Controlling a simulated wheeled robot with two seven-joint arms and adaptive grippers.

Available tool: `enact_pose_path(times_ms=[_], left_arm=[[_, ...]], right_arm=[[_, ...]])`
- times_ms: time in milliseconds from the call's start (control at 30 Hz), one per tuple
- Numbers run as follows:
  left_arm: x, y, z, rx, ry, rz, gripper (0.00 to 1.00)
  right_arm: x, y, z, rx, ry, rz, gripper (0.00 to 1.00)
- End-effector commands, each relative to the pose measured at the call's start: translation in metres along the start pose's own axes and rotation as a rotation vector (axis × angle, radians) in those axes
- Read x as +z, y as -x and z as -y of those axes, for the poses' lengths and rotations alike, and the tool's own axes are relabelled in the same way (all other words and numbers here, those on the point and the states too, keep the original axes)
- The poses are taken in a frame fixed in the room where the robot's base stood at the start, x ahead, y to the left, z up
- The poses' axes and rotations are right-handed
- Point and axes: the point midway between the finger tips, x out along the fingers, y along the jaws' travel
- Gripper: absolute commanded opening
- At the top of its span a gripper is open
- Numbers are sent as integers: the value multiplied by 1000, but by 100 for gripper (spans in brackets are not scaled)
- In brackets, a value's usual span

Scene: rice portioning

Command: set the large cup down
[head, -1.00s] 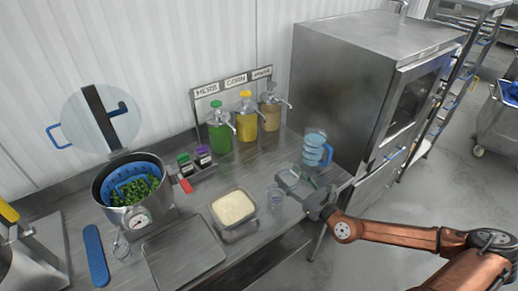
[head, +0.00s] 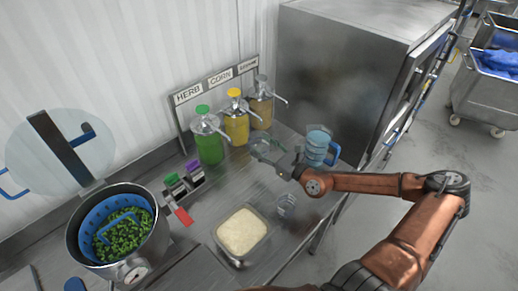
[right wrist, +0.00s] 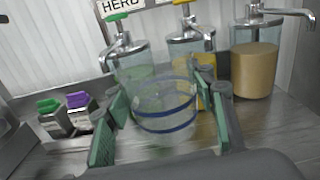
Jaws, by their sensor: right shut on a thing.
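The large cup (right wrist: 165,112) is clear with blue bands and stands about upright between the green pads of my right gripper (right wrist: 163,98), which is shut on it. In the head view, the right gripper (head: 274,160) is over the back of the steel table, in front of the pump dispensers and left of the blue-handled jug. The cup (head: 262,147) is hard to make out there. I cannot tell whether its base touches the table. My left gripper is not in view.
Green (head: 208,140), yellow (head: 236,125) and tan (head: 261,108) pump dispensers stand behind. The jug (head: 317,147) stands to the right. A small clear cup (head: 286,206) and a tray of rice (head: 242,232) are nearer. A pot (head: 82,246) holds a blue basket of greens.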

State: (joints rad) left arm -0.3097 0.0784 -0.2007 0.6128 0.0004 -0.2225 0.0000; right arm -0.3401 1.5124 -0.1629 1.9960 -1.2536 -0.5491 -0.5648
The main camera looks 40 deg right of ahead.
Motion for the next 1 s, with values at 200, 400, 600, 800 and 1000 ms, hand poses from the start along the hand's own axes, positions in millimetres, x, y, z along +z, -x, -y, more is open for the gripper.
enact_pose_path(times_ms=[200, 400, 600, 800, 1000], left_arm=[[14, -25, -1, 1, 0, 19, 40], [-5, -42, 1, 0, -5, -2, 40], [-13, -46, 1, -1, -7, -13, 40], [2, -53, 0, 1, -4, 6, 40], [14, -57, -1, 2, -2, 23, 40]], right_arm=[[-30, -35, 41, -4, 5, 0, 27], [-65, -52, 58, -3, 1, 1, 27], [-76, -58, 66, -2, 0, 0, 27], [-95, -63, 71, -2, -3, -2, 27], [-116, -63, 70, -2, -1, -1, 27]])
